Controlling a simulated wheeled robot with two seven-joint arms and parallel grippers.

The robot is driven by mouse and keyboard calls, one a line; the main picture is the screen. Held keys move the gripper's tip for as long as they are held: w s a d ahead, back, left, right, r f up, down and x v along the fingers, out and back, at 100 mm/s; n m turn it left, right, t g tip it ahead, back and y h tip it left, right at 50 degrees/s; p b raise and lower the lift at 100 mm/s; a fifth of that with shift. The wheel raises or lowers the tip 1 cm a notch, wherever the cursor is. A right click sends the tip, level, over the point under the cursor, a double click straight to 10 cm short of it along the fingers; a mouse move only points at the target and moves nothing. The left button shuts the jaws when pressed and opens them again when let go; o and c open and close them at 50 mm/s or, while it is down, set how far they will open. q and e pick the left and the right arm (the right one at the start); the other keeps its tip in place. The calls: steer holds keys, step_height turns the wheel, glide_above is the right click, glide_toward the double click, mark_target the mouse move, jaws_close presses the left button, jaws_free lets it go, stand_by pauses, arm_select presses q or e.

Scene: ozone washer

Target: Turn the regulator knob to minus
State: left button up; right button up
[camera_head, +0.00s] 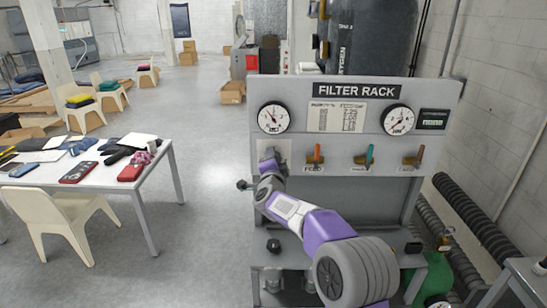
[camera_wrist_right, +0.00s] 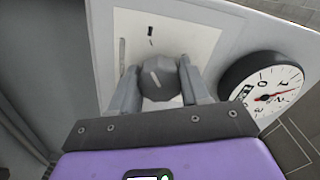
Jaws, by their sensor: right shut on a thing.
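The regulator knob (camera_wrist_right: 158,80) is a dark grey faceted knob with a short pale line on its face, slightly tilted in the right wrist view. It sits on a white plate (camera_wrist_right: 195,35) with small dark marks above it. My right gripper (camera_wrist_right: 162,85) has one finger on each side of the knob and is shut on it. In the head view my right gripper (camera_head: 268,158) is at the left of the filter rack panel (camera_head: 345,88), below the left gauge, and hides the knob. My left gripper is not in view.
The rack carries a left gauge (camera_head: 273,118), a right gauge (camera_head: 397,120) and an orange (camera_head: 315,155), a teal (camera_head: 368,156) and a brown lever (camera_head: 417,157). A gauge (camera_wrist_right: 263,88) is close right of my gripper in the wrist view. A cluttered table (camera_head: 160,160) stands left.

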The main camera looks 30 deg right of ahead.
steer(key=shift+n+p, duration=0.4)
steer(key=shift+n, duration=0.6)
steer(key=shift+f, duration=0.1)
steer(key=o, duration=1)
steer(key=shift+o, duration=0.2)
steer(key=b+v, duration=0.1)
steer(key=v, duration=0.6)
steer(key=shift+s+a+b, duration=0.25)
steer(key=shift+b, duration=0.1)
